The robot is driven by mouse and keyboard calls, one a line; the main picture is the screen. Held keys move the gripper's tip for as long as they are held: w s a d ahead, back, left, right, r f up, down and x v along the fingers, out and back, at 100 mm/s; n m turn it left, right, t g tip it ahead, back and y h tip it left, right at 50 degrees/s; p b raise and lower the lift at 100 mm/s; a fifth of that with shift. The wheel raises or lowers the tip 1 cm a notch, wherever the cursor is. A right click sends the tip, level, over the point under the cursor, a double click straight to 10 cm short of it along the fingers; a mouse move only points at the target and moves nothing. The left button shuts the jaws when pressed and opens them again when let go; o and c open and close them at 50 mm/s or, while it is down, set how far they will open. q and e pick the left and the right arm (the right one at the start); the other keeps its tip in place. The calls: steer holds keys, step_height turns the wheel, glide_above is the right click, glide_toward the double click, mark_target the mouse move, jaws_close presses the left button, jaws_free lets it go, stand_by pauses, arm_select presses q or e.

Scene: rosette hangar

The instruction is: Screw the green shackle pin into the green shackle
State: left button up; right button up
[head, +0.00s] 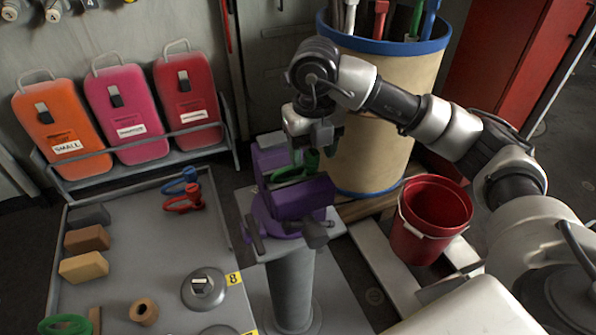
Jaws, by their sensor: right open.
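The green shackle (290,174) sits between the jaws of a purple vise (305,197) on a grey pedestal. Green shows right below my right gripper (314,150), at the shackle's right end. I cannot tell there where the shackle ends and its green pin begins. My right gripper is open, close above the vise, with its fingers pointing down around or beside this green part. The gripper partly hides it. My left gripper is not in view.
A grey table (150,230) at left bears blue (180,181) and red (184,203) shackles, several blocks and a green ring (66,325). A tan barrel (376,130) stands close behind the vise; a red bucket (428,218) is right. Coloured cases (122,108) stand behind the table.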

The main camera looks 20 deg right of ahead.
steer(key=shift+r, duration=0.1)
step_height(320, 180, up, 11)
steer(key=shift+f+p, duration=0.2)
steer(key=shift+p, duration=0.2)
